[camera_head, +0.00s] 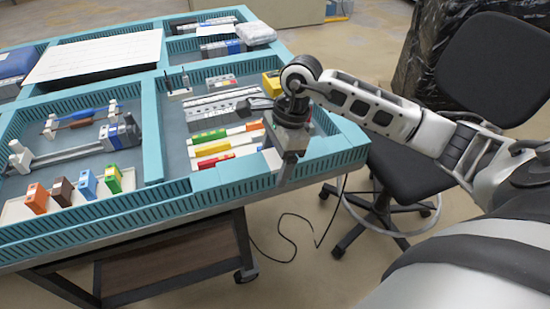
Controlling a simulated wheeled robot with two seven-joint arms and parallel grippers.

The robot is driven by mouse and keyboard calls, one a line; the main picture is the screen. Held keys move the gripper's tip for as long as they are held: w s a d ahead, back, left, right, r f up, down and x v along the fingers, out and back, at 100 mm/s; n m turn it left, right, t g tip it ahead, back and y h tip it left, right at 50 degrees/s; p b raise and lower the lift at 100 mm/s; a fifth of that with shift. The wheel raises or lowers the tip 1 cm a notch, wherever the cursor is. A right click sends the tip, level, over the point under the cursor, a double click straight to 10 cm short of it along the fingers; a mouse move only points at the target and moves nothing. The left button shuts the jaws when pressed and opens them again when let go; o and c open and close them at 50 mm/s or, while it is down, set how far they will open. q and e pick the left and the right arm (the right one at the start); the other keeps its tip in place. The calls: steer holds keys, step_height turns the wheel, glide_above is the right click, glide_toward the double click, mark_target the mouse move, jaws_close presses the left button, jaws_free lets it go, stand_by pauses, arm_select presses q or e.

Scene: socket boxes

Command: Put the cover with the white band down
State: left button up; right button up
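My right gripper (286,165) points down at the right front side of the teal-walled table, close to its front wall. Its fingers are seen nearly edge-on, so I cannot tell whether they are open or shut. A small white piece (271,160) shows just left of the fingers; I cannot tell whether it is held or lies behind them. Left of it lie long strips in green (208,137), yellow (213,148) and red (216,159) with white parts. I cannot make out which piece is the cover with the white band. My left gripper is not in view.
Several coloured boxes, including an orange one (36,198) and a blue one (87,184), stand on a white tray at the front left. A yellow box (272,83) sits behind my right gripper. Teal walls (150,130) divide the table. A black chair (490,70) stands to the right.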

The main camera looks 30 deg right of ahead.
steer(key=shift+r+p, duration=0.55)
steer(key=shift+p, duration=0.05)
steer(key=b+v, duration=0.1)
steer(key=v, duration=1.1)
